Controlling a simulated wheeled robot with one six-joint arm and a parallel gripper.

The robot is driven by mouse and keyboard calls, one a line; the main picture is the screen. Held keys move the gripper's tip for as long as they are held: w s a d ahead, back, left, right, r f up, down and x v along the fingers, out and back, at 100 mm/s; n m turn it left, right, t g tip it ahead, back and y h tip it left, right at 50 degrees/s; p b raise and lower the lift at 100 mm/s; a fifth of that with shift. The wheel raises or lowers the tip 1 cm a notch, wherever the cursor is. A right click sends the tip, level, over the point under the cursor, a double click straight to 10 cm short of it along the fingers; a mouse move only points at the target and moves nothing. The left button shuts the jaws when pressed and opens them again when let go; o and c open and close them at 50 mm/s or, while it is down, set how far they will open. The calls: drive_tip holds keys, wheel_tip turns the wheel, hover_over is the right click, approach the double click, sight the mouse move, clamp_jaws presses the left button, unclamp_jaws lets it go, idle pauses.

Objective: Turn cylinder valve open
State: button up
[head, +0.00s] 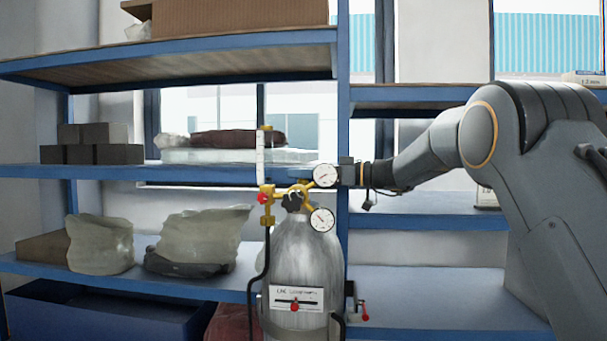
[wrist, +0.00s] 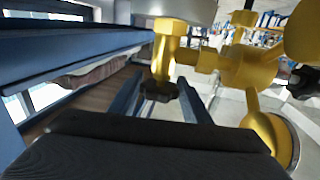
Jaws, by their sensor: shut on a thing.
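The grey gas cylinder (head: 305,260) stands upright at the centre of the head view, with a brass regulator (head: 268,195) and two round white gauges (head: 325,175) at its top. A small dark knob (head: 292,201) sits at the cylinder's neck. In the wrist view a dark ridged knob (wrist: 160,89) sits at the end of a brass stem (wrist: 162,58). My gripper (wrist: 160,86) has its two fingers on either side of this knob and is shut on it. In the head view my gripper's body shows just right of the upper gauge; its fingertips are hidden.
Blue-framed shelves (head: 190,265) stand behind the cylinder, with bags (head: 100,245), dark blocks (head: 95,152) and boxes. Black hoses (head: 262,280) hang beside the cylinder. Brass fittings and a gauge (wrist: 275,140) crowd my gripper's right side in the wrist view.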

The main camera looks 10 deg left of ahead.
drive_tip(key=shift+w+n+g+b, duration=0.15)
drive_tip(key=shift+n+g+b, duration=0.35)
drive_tip(key=shift+b, duration=1.1)
drive_tip(key=n+g+b, duration=0.1)
drive_tip(key=g+b, duration=0.1)
drive_tip(key=b, duration=0.2)
drive_tip(key=shift+b, duration=0.4)
drive_tip(key=shift+n+g+b, duration=0.3)
drive_tip(key=shift+g+b, duration=0.1)
drive_tip(key=shift+g, duration=0.2)
drive_tip(key=shift+r+n+g, duration=0.2)
drive_tip(key=shift+n+g, duration=0.2)
drive_tip(key=shift+r+n+g+p, duration=0.2)
drive_tip(key=shift+n+g+p, duration=0.3)
drive_tip(key=shift+g, duration=0.3)
drive_tip(key=shift+f+g+h+p, duration=0.2)
drive_tip(key=shift+g+h+p, duration=0.15)
drive_tip(key=shift+p, duration=0.2)
drive_tip(key=shift+f, duration=0.25)
